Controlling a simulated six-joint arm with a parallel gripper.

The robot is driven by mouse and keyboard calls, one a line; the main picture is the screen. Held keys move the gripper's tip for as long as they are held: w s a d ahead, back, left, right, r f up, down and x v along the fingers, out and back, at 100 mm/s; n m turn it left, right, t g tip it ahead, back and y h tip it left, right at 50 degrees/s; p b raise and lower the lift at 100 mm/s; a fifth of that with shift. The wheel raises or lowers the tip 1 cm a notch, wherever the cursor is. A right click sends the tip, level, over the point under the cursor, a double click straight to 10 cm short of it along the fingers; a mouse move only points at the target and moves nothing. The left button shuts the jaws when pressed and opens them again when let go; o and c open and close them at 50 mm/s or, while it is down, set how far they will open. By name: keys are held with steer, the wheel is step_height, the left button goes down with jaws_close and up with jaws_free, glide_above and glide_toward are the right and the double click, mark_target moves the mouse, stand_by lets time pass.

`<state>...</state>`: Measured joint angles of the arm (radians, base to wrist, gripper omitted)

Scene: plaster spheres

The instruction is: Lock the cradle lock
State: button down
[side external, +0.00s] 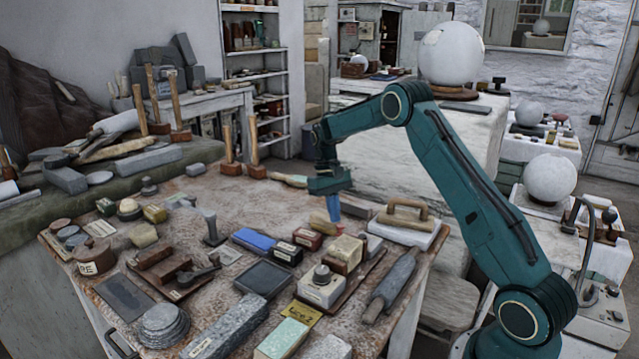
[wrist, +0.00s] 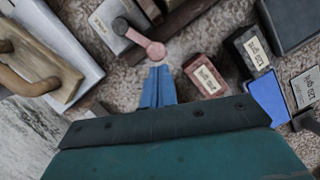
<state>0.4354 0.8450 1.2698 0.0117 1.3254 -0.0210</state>
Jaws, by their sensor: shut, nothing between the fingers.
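In the wrist view, a pale labelled block (wrist: 108,22) carries a grey round knob and a pinkish lever (wrist: 141,38) with a rounded end. I take this to be the cradle lock, but its label is not readable. My gripper (wrist: 158,74) is shut and empty, its blue fingertips close to the rounded lever end. I cannot tell whether they touch. In the side external view, my gripper (side external: 333,217) points down over the table. I cannot make out the lever there.
A red labelled block (wrist: 205,75) is right of the fingers, with a black block (wrist: 250,50) beyond it. A wooden-handled float (side external: 403,222) lies at the table's right edge. A white block with a dark knob (side external: 321,286) stands in front. The worktable (side external: 220,275) is crowded.

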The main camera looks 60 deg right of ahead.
steer(key=shift+s+a+f, duration=0.15)
steer(key=shift+s+a, duration=0.5)
steer(key=shift+a, duration=0.3)
steer(key=shift+d+f, duration=0.1)
steer(key=shift+d, duration=0.15)
steer(key=shift+d, duration=0.6)
steer(key=shift+w, duration=0.25)
steer(key=w+d+r, duration=0.1)
steer(key=w+r, duration=0.5)
steer(key=r, duration=0.4)
steer(key=shift+w+d+r, duration=0.15)
steer(key=shift+d+r, duration=0.15)
steer(key=shift+d, duration=0.1)
